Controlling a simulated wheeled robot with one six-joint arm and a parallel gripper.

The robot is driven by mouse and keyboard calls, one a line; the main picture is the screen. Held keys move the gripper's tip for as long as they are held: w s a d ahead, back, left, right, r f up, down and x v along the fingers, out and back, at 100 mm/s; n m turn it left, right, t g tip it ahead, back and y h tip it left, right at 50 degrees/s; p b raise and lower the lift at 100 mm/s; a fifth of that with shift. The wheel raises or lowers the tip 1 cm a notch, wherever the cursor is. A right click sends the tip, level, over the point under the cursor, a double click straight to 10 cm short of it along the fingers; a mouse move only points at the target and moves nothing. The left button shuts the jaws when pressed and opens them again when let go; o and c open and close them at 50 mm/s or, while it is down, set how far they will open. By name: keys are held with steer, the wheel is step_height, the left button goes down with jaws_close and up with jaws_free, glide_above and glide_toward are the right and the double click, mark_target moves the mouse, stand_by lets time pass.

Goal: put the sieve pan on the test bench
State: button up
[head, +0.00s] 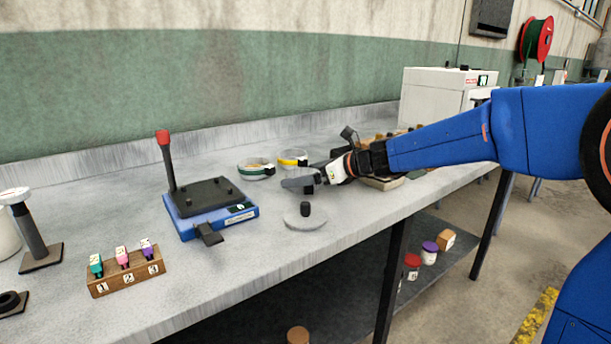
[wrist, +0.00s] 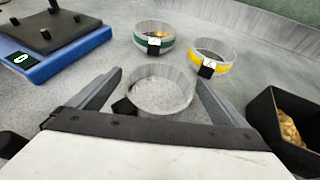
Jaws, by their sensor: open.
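A round grey-walled pan (wrist: 160,90) with a black tab lies between my gripper's fingers in the wrist view; I take it for the sieve pan. A few brown specks show inside. My gripper (head: 300,180) is open, low over the bench, with one finger at each side of the pan (wrist: 152,88). A gap shows beside each finger, but contact cannot be told for certain. In the head view my gripper mostly hides this pan. The grey bench top (head: 235,275) runs along the wall.
Green-banded (head: 256,168) and yellow-banded (head: 292,158) pans stand behind. A blue press with a red-knobbed lever (head: 210,205) is left. A grey disc with a black knob (head: 305,218) lies in front. A wooden rack (head: 125,276) and a black grain box (wrist: 262,118) flank the area.

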steer(key=v, duration=1.2)
steer(key=shift+s, duration=0.1)
